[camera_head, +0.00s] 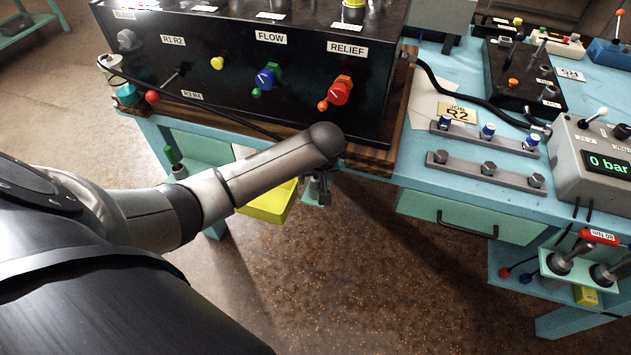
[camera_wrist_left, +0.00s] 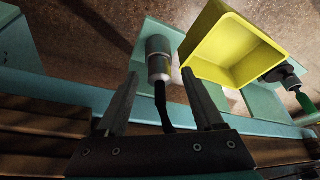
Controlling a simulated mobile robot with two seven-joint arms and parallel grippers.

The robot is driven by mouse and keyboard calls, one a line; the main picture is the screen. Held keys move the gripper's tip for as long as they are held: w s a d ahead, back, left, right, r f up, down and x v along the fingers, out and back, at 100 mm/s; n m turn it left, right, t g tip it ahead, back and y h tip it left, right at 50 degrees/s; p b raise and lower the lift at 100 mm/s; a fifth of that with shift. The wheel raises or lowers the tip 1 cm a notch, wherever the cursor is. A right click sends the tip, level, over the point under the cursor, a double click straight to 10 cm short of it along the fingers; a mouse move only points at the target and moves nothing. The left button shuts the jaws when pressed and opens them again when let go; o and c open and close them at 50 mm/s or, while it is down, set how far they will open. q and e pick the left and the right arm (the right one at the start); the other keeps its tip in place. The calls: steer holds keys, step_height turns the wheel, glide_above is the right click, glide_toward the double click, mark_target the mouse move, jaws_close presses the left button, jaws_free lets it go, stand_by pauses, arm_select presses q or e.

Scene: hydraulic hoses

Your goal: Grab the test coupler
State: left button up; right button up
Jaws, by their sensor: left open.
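A grey and white cylindrical coupler (camera_wrist_left: 159,57) with a black hose end stands in a teal holder (camera_wrist_left: 150,38) in the left wrist view; I take it to be the test coupler. My left gripper (camera_wrist_left: 160,74) is open, with its two fingers on either side of the coupler's line. I cannot tell whether they touch it. In the head view my left gripper (camera_head: 320,188) points down below the bench's front edge, and my arm hides most of the holder and coupler. My right gripper is not in view.
A yellow bin (camera_head: 266,207) hangs close beside the left gripper; it also shows in the wrist view (camera_wrist_left: 236,47). The black panel (camera_head: 215,55) with its wooden base edge stands just above. Another holder (camera_head: 575,268) with grey couplers is at right. The floor in front is clear.

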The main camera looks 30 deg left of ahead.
arm_select(q)
jaws_close()
stand_by(0.4)
steer(key=shift+r, duration=0.15)
